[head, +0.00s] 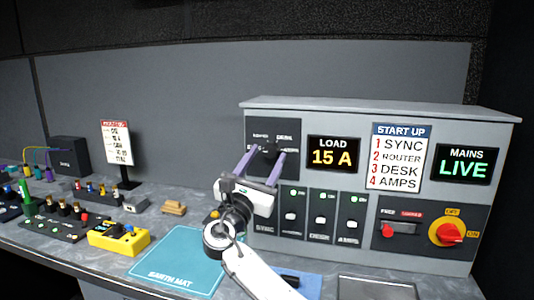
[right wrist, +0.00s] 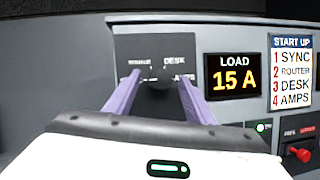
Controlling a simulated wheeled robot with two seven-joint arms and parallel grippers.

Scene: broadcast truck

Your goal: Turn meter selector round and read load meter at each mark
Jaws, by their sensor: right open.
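The meter selector, a dark knob (head: 270,148) on a black panel, sits at the upper left of the grey power unit; it also shows in the right wrist view (right wrist: 157,82). Labels around it include DESK and AMPS; which mark it points to I cannot tell. My right gripper (head: 265,153) is open in front of the selector, with one purple finger on each side of it. Contact cannot be made out. The load meter (head: 333,154) reads 15 A, also in the right wrist view (right wrist: 233,77). My left gripper is not in view.
Several breakers with green lights (head: 320,216) sit below the meter. A mains display (head: 463,165) reads LIVE, above a red rotary switch (head: 446,233). A START UP list (head: 398,158) is between displays. A teal earth mat (head: 178,262) and yellow box (head: 119,240) lie left.

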